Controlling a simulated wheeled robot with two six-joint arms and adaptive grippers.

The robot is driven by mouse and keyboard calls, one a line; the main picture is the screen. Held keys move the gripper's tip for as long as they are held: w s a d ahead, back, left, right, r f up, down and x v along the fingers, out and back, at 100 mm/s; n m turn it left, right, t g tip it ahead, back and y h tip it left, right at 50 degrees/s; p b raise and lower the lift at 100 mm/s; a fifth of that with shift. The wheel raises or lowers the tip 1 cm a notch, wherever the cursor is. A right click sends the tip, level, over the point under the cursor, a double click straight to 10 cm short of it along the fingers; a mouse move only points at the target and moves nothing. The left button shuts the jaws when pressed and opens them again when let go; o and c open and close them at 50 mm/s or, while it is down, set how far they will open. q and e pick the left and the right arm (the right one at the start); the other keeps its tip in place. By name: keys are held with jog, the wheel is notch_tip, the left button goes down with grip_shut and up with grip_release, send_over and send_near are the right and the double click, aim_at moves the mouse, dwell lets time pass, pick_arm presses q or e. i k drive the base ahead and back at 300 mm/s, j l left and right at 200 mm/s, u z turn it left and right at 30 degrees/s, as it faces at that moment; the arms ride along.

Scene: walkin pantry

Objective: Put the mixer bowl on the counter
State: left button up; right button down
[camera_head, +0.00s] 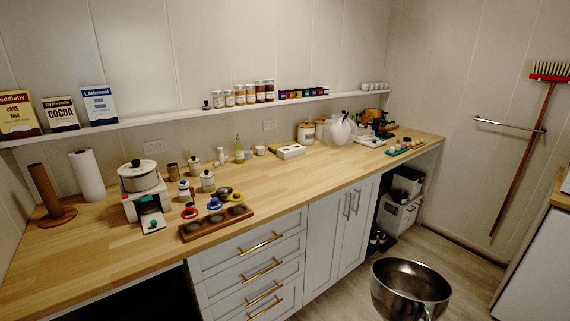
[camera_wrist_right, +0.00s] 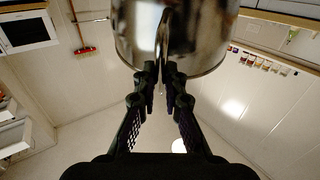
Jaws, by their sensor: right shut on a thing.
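The mixer bowl (camera_head: 410,288) is a shiny metal bowl at the bottom right of the head view, upright and in the air in front of the counter. Its inside looks empty. In the right wrist view the bowl (camera_wrist_right: 205,40) fills the top middle. My right gripper (camera_wrist_right: 162,72) is shut on the bowl's handle there. The wooden counter (camera_head: 100,245) runs from the left front to the back right, and the bowl is apart from it. My left gripper is in neither view.
Glass containers (camera_head: 340,130) stand farther back. Bare wood lies along the middle front (camera_head: 310,172). White cabinets (camera_head: 255,265) have protruding handles.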

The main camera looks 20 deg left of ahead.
aim_at(322, 170)
jog(key=i+l+u, duration=0.55)
jog(key=i+l, duration=0.3)
